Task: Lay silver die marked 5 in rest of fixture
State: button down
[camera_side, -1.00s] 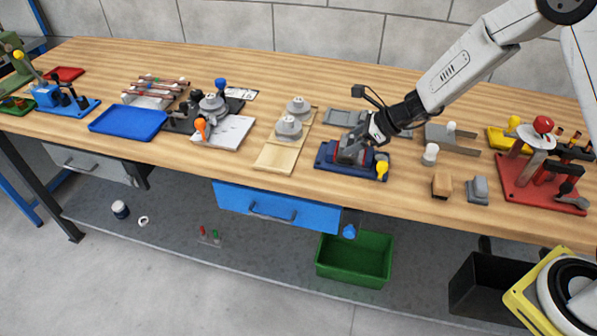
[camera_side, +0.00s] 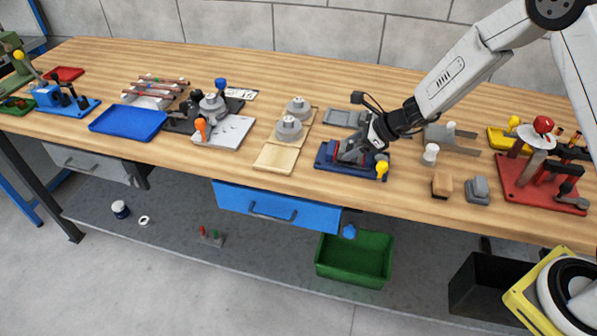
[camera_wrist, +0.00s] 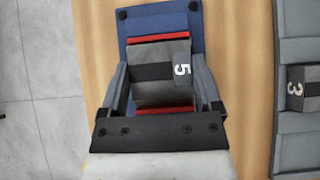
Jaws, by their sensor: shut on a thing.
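The silver die marked 5 (camera_wrist: 161,75) is a grey block with a dark band across it and a white 5 on its right side. It sits between the fingers of my gripper (camera_wrist: 160,90), which is shut on it. The gripper shows in the side view (camera_side: 352,150) over the blue fixture (camera_side: 325,163). In the wrist view the blue fixture (camera_wrist: 160,22) lies under the die, with red strips (camera_wrist: 158,39) showing above and below it. I cannot tell whether the die touches the rest. In the side view the fingers hide most of it.
A grey tray with a block marked 3 (camera_wrist: 303,88) lies right of the fixture in the wrist view. A yellow knob (camera_side: 382,168) is at the fixture's right end. A wooden board (camera_side: 276,158) with grey round parts stands left. A white-topped peg (camera_side: 430,153) stands right.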

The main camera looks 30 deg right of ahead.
jog(key=shift+f, duration=0.2)
grip_release()
jog(key=shift+v, duration=3.9)
jog(key=shift+s+a+r+n+g, duration=0.1)
jog(key=shift+s+r+n+g, duration=0.2)
jog(key=shift+s+n, duration=0.4)
jog(key=s+r+n+g+h, duration=0.2)
jog(key=s+n+h, duration=0.4)
jog(key=s+n, duration=1.2)
jog(key=n+g, duration=0.1)
jog(key=n, duration=0.6)
jog(key=shift+n, duration=0.3)
